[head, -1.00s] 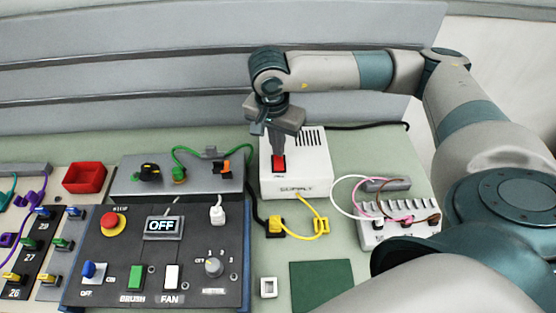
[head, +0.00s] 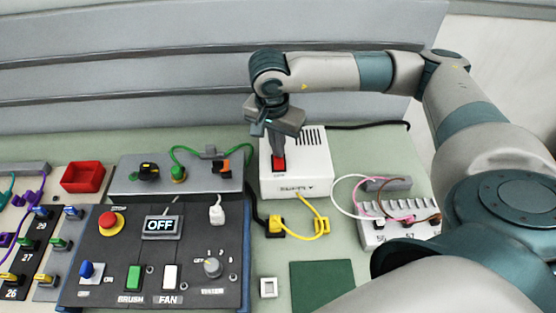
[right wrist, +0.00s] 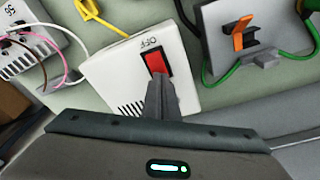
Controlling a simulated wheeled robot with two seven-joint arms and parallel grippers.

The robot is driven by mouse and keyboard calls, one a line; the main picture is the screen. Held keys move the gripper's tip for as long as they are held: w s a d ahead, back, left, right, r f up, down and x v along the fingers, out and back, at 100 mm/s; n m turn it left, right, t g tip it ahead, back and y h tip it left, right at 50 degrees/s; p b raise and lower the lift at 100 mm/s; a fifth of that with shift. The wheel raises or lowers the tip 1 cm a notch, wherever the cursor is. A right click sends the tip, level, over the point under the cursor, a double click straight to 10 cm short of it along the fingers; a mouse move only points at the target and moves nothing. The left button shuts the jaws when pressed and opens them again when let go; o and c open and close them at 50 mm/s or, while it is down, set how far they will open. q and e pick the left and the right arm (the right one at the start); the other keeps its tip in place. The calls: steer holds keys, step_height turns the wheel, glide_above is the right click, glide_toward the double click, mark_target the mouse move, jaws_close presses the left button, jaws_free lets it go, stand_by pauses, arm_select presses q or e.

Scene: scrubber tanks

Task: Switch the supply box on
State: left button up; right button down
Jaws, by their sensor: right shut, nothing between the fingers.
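The supply box (head: 310,170) is white, with vents and a "SUPPLY" label on its front, and stands at the middle of the bench in the head view. Its red rocker switch (head: 279,163) is on the top left. In the right wrist view the box (right wrist: 108,72) shows the red switch (right wrist: 155,62) with "OFF" printed beside one end. My right gripper (head: 277,152) is shut and empty, pointing down with its fingertips at the switch; in the right wrist view the fingertips (right wrist: 157,80) overlap the switch's edge. I cannot tell whether they touch it. My left gripper is out of view.
A dark control panel (head: 190,250) with a display reading "OFF" stands to the left. A grey box (head: 130,184) with a green cable is behind it. A white terminal block (head: 400,232) with loose wires sits right. A yellow cable (head: 322,222) lies in front of the supply box.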

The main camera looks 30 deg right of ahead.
steer(key=shift+f+b, duration=0.3)
steer(key=shift+b, duration=0.05)
steer(key=shift+r, duration=0.15)
step_height(320, 180, up, 7)
steer(key=p, duration=0.2)
stand_by(0.9)
steer(key=shift+s+f, duration=0.1)
steer(key=shift+f, duration=0.1)
stand_by(0.5)
